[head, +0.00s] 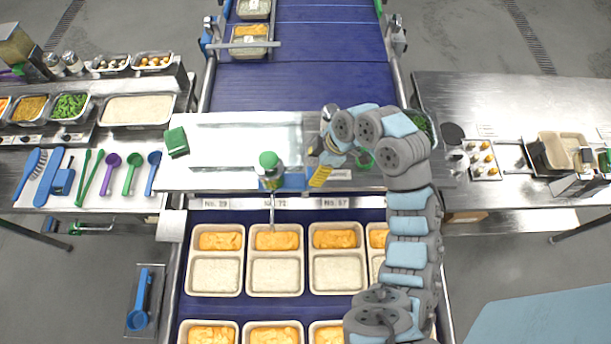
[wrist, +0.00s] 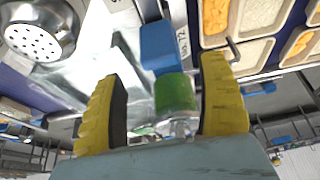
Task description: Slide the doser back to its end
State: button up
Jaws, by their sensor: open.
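The doser (head: 269,172), a small clear-bodied unit with a green cap, stands at the front edge of the steel counter. A thin metal spout hangs from it over the tray marked 72. In the wrist view my gripper (wrist: 164,72) is open, with the green part of the doser (wrist: 175,92) and the blue block (wrist: 160,46) showing between the fingers. Whether a finger touches the doser is unclear.
Trays (head: 276,275) of rice and orange food fill the lower blue belt. A green sponge (head: 177,142) lies on the counter's left. The counter (head: 225,180) between sponge and doser is clear.

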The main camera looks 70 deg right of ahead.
aim_at(305, 180)
jog(key=shift+b+x, duration=0.55)
jog(key=shift+x, duration=2.75)
jog(key=c, duration=1.3)
